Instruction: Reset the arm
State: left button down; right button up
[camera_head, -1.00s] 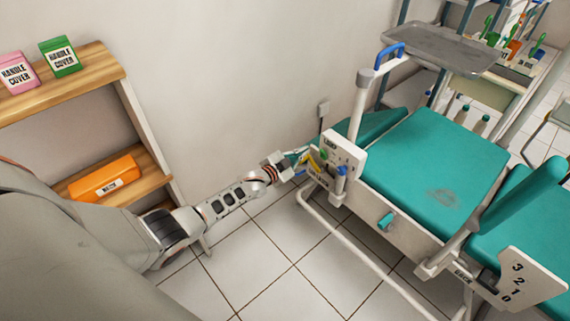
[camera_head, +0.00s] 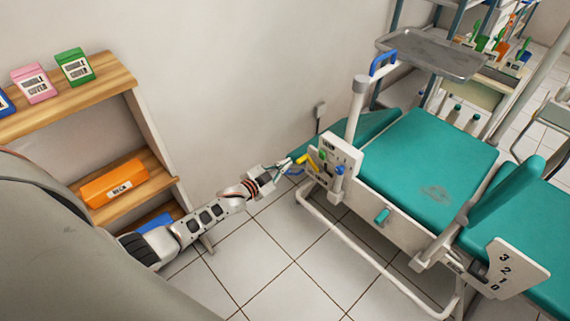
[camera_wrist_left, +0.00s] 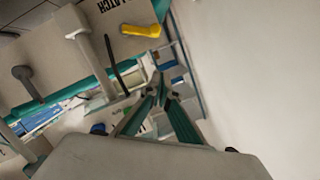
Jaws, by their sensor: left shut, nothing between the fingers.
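My left gripper (camera_head: 284,167) reaches in low from the left, beside the white control panel (camera_head: 333,160) on the end of the dental chair. Its fingers look closed and empty, and a gap shows between them and the panel; they also show in the left wrist view (camera_wrist_left: 160,92). In the left wrist view the yellow lever (camera_wrist_left: 141,30) sits near a label reading "LATCH", beyond the fingertips. My right gripper is not in view.
A wooden shelf (camera_head: 110,87) with pink (camera_head: 34,83) and green (camera_head: 75,67) boxes and an orange case (camera_head: 115,184) stands at left. The teal chair (camera_head: 420,165) and metal tray (camera_head: 430,54) fill the right. Tiled floor (camera_head: 285,270) is clear in front.

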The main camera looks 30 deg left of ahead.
pick_arm(q)
jog(key=s+d+r+n+g+p, duration=0.1)
jog(key=s+d, duration=0.3)
jog(key=s, duration=0.8)
jog(key=s+d+r+n+g+p, duration=0.2)
jog(key=s+d, duration=0.3)
jog(key=s, duration=0.7)
jog(key=s+d+r+n+g+p, duration=0.1)
jog(key=s+d+p, duration=0.3)
jog(key=s, duration=0.9)
jog(key=shift+d+r+n+g+y, duration=0.15)
jog(key=shift+r+n+g+y, duration=0.2)
jog(key=shift+n, duration=0.25)
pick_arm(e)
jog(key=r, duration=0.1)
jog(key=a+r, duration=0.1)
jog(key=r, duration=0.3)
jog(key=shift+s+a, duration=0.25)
pick_arm(q)
jog(key=shift+f, duration=0.1)
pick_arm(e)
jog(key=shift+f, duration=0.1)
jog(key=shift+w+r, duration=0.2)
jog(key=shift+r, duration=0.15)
